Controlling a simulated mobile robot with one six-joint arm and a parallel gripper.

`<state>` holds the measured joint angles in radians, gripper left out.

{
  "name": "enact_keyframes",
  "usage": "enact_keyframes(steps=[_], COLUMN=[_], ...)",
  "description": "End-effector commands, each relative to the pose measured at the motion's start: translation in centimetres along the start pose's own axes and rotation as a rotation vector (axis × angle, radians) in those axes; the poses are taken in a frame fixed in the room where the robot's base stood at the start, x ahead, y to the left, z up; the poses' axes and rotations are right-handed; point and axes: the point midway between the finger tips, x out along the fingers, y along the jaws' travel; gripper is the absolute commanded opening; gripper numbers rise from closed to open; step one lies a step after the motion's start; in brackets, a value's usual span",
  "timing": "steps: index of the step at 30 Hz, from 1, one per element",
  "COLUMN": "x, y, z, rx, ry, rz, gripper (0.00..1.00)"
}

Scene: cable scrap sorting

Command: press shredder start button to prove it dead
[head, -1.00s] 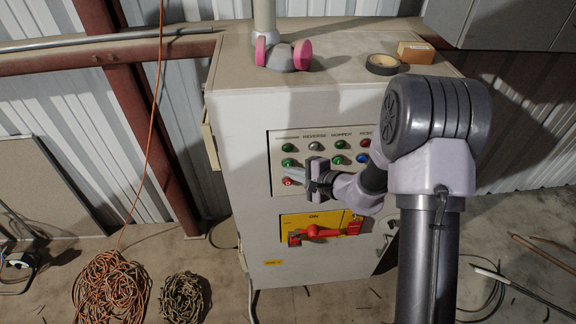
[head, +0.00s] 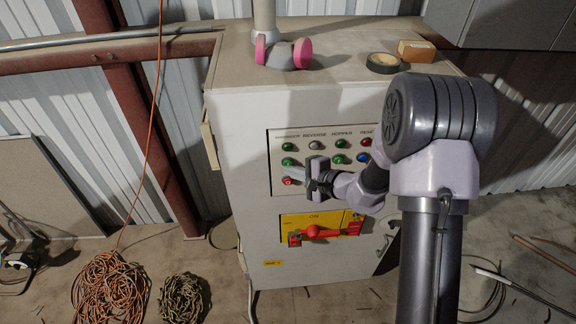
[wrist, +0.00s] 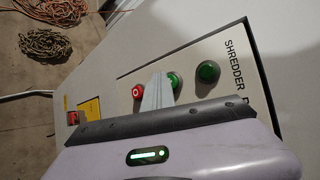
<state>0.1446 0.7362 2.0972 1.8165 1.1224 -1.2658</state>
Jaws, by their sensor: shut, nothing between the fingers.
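The grey control cabinet (head: 225,130) carries a panel whose left column, labelled SHREDDER in the wrist view, has a dark green top light or button (wrist: 208,71), a green button (wrist: 174,80) below it and a red button marked O (wrist: 137,91). My gripper (wrist: 159,80) is shut and empty, its fingertips at the green middle button and partly covering it. I cannot tell whether they touch it. In the head view my gripper (head: 287,168) reaches the panel from the right. Below, a red rotary handle (head: 314,232) lies roughly level on a yellow plate (head: 300,221).
More buttons line the panel under REVERSE and HOPPER. A pink-filtered respirator (head: 285,53), black tape roll (head: 383,63) and small orange-brown box (head: 416,50) sit on the cabinet top. Coiled orange cable (head: 110,288) and a darker coil (head: 181,298) lie on the floor at left.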

Motion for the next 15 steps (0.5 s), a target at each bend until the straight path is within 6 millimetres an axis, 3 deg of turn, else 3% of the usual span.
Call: enact_keyframes(steps=[15], x=[-0.94], y=[0.87], z=[0.66], rx=[0.001], ry=[0.000], rz=[0.000], gripper=[0.00])
